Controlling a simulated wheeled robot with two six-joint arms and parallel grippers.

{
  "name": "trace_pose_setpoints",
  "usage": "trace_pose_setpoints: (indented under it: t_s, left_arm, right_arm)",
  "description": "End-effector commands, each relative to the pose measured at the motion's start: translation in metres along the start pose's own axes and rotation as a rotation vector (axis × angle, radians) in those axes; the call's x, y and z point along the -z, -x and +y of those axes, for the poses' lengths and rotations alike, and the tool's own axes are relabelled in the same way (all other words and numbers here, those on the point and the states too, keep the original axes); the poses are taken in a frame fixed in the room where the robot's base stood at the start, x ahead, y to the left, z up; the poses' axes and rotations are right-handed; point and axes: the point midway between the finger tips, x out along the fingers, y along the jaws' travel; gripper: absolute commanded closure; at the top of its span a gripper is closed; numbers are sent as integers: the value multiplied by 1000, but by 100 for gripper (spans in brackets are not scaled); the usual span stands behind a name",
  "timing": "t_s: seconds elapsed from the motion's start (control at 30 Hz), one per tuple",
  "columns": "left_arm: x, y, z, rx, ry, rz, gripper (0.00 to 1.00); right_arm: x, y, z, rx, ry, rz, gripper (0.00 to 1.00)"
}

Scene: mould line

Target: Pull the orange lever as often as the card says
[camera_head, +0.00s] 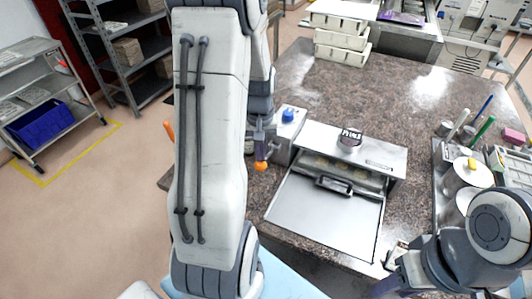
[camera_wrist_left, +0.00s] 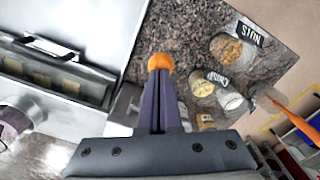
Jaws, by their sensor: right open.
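The orange ball knob of the lever (camera_head: 261,166) is beside the left side of the grey metal press (camera_head: 370,150). It also shows in the left wrist view (camera_wrist_left: 160,62). The lever's shaft is hidden. My right gripper (camera_head: 392,268) is low at the right, apart from the lever, and open. I cannot make out a card with a number.
A flat grey plate (camera_head: 325,215) lies before the press. A box with a blue knob (camera_head: 288,115) stands at its left. In the left wrist view, labelled jars (camera_wrist_left: 228,50) stand beyond the lever. Cream trays (camera_head: 340,40) sit at the back. Pots and pens are at the right.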

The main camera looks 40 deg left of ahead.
Motion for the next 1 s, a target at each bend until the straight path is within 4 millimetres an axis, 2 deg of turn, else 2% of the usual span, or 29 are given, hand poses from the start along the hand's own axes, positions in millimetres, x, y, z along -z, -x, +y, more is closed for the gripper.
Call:
trace_pose_setpoints:
  t_s: [0.33,1.0]
  left_arm:
    - [-2,-20,-1,0,0,0,100]
    - [0,-39,0,0,0,0,100]
  right_arm:
    - [-1,-14,1,0,0,0,53]
    - [-1,-27,2,0,0,0,53]
